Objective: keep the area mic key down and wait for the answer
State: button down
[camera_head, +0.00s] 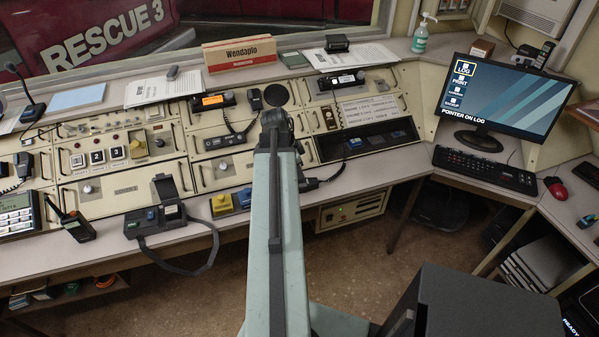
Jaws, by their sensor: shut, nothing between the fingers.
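A gooseneck desk microphone (33,111) stands on the upper ledge at the far left, its head bent over to the left. Its key is too small to make out, and no label shows that this is the area mic. My gripper (275,119) is at the far end of my arm, in front of the middle console panels and well right of that microphone. It is shut and empty; its fingertips are largely hidden by my wrist. I cannot tell whether it touches or presses anything on the panel behind it.
Handset radios with cords sit on the panels. A black case (164,213), a portable radio (77,226) and a yellow box (222,206) are on the desk. A monitor (508,95) reads "POINTER ON LOG", with a keyboard (486,170) before it.

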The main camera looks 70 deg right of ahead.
jog(key=p+v, duration=0.6)
jog(key=v, duration=0.3)
jog(key=shift+d+p, duration=0.25)
jog(key=shift+p, duration=0.05)
